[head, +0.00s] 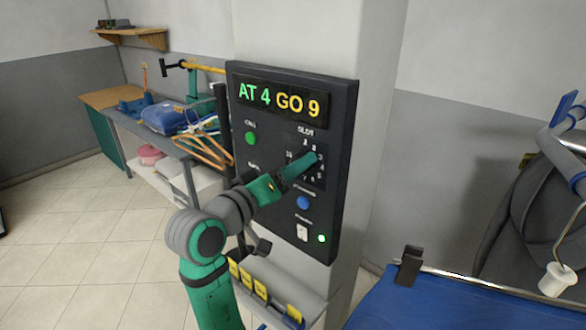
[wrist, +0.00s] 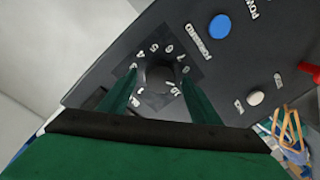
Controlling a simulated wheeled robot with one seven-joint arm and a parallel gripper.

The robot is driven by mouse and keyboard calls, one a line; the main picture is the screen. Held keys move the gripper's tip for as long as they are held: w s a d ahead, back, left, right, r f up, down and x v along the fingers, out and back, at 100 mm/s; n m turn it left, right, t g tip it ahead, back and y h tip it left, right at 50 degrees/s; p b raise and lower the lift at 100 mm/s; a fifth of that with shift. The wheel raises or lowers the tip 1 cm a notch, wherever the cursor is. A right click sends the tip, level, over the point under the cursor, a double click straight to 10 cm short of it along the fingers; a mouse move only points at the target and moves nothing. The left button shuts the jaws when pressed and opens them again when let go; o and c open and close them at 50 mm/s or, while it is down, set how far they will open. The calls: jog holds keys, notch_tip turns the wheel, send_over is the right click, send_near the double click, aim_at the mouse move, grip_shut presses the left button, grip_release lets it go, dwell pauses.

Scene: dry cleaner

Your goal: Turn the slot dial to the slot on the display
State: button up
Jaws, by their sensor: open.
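The display (head: 279,99) at the top of the dark control panel reads "AT 4" in green and "GO 9" in yellow. The slot dial (wrist: 160,75) is a dark round knob in a ring of white numbers, seen in the wrist view. My gripper (wrist: 163,98) is open, with one green finger on each side of the dial. I cannot tell whether the fingers touch it. In the head view my gripper (head: 312,160) covers most of the dial. The dial's pointer direction is not clear.
The panel also bears a green button (head: 250,138), a blue button (head: 303,203), a white switch (head: 302,233) and a lit green lamp (head: 322,238). Yellow tags (head: 260,290) sit on a ledge below. A table with hangers (head: 205,150) stands left; a blue board (head: 450,305) lies right.

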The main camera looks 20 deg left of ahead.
jog(key=v, duration=1)
jog(key=shift+s, duration=0.4)
